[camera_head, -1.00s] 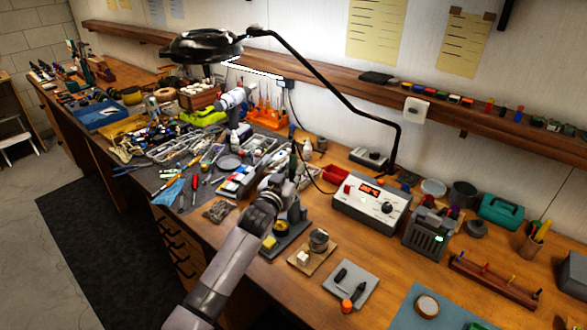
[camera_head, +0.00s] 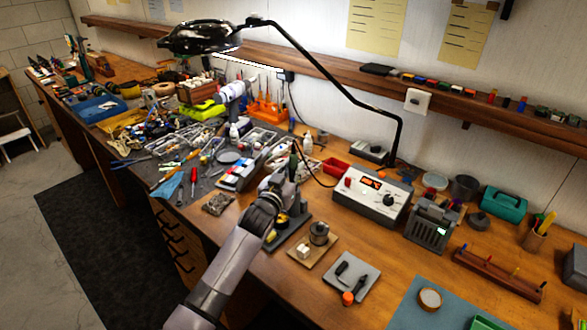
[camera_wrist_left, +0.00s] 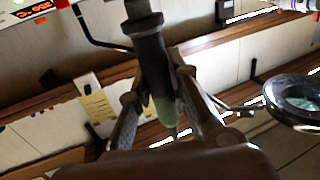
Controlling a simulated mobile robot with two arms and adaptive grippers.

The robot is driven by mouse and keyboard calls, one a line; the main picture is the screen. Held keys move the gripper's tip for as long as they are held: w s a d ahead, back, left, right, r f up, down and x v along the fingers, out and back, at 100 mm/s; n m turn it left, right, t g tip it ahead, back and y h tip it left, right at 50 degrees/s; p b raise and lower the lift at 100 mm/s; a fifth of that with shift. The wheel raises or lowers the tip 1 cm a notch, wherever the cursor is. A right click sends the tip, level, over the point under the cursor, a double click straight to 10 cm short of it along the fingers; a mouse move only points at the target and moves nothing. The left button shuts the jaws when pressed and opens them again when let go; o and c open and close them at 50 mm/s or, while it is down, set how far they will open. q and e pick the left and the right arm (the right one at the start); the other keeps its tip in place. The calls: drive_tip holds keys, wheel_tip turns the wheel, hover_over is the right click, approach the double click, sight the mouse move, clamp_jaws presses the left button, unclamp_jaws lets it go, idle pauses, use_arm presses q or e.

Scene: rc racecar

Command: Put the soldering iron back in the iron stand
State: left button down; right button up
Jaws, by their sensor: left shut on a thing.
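My left gripper (camera_head: 287,172) is above the bench, over the iron stand. In the left wrist view, its two fingers (camera_wrist_left: 157,80) are shut on the soldering iron (camera_wrist_left: 152,55), a dark handle with a pale green end. In the head view, only the iron's dark upper part (camera_head: 293,153) shows above the gripper; its tip is hidden. The iron stand (camera_head: 291,232) is a dark base with a yellow sponge (camera_head: 270,235), partly hidden behind my left arm. I cannot tell whether the iron touches the stand. My right gripper is not in view.
The soldering station (camera_head: 370,197), with a lit red display, stands right of the gripper; a dark cable runs near it. A wooden pad with a small tin (camera_head: 319,232) is close right of the stand. A magnifier lamp (camera_head: 200,37) hangs over the cluttered left side.

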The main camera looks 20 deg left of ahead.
use_arm(q)
drive_tip(key=shift+f+b, duration=0.4)
drive_tip(key=shift+f, duration=0.2)
drive_tip(key=c, duration=1.4)
unclamp_jaws()
drive_tip(key=shift+o, duration=0.2)
drive_tip(key=o, duration=0.4)
drive_tip(key=shift+c, duration=0.2)
